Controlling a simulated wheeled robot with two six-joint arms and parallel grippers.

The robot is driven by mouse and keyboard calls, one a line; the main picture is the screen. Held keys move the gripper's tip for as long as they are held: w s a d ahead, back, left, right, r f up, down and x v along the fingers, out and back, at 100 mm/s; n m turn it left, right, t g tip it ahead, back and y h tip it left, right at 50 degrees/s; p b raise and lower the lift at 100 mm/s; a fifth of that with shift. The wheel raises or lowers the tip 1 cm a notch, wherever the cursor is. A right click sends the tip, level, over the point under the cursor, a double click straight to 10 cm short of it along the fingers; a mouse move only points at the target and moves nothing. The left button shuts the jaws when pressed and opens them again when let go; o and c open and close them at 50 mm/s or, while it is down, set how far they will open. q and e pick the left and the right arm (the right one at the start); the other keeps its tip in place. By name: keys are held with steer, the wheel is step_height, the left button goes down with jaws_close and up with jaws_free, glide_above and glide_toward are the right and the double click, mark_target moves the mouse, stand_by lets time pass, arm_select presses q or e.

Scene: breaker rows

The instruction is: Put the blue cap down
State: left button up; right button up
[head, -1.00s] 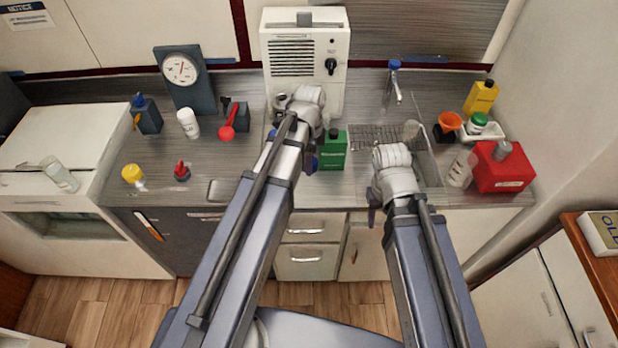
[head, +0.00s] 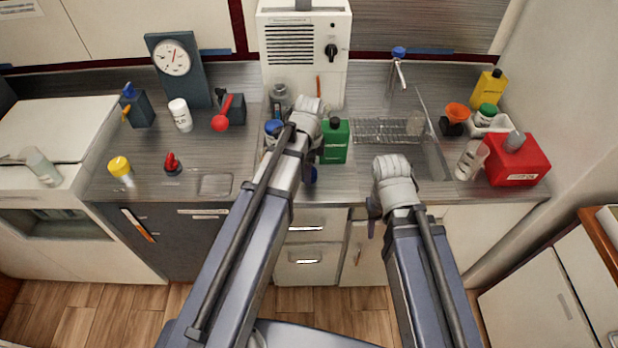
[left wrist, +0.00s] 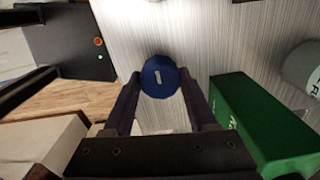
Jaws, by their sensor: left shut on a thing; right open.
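The blue cap (left wrist: 160,77) is a round dark-blue piece with a small pale mark on top. In the left wrist view it sits between the fingertips of my left gripper (left wrist: 160,88), which is shut on it. Streaked grey counter (left wrist: 190,30) shows behind it; I cannot tell whether the cap touches the counter. A green bottle (left wrist: 262,125) is close on the right of the gripper; in the head view it (head: 335,142) stands right of my left wrist. My left arm hides most of the held cap in the head view. My right gripper (head: 374,208) is open and empty before the counter's front edge.
A blue-topped container (head: 273,128) stands left of my left wrist, with a grey jar (head: 280,95) behind. The white machine (head: 303,55) is at the back. The sink rack (head: 375,130) and red canister (head: 517,162) are to the right.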

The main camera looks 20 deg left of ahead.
arm_select(q)
steer(key=shift+f, duration=0.6)
arm_select(e)
steer(key=shift+f, duration=0.6)
arm_select(q)
steer(key=shift+f, duration=0.1)
arm_select(e)
steer(key=shift+f, duration=0.1)
arm_select(q)
steer(key=shift+f+b, duration=0.15)
steer(key=shift+b, duration=0.25)
steer(key=o, duration=1.3)
steer(key=shift+c, duration=0.2)
step_height(320, 180, up, 13)
steer(key=p, duration=1.3)
steer(key=s+d+n+y, duration=0.1)
steer(key=s+d+n, duration=0.9)
steer(key=s+n, duration=0.2)
steer(key=shift+s+d+f, duration=0.15)
steer(key=shift+s+f, duration=0.05)
steer(key=shift+s, duration=0.7)
arm_select(e)
step_height(320, 180, up, 12)
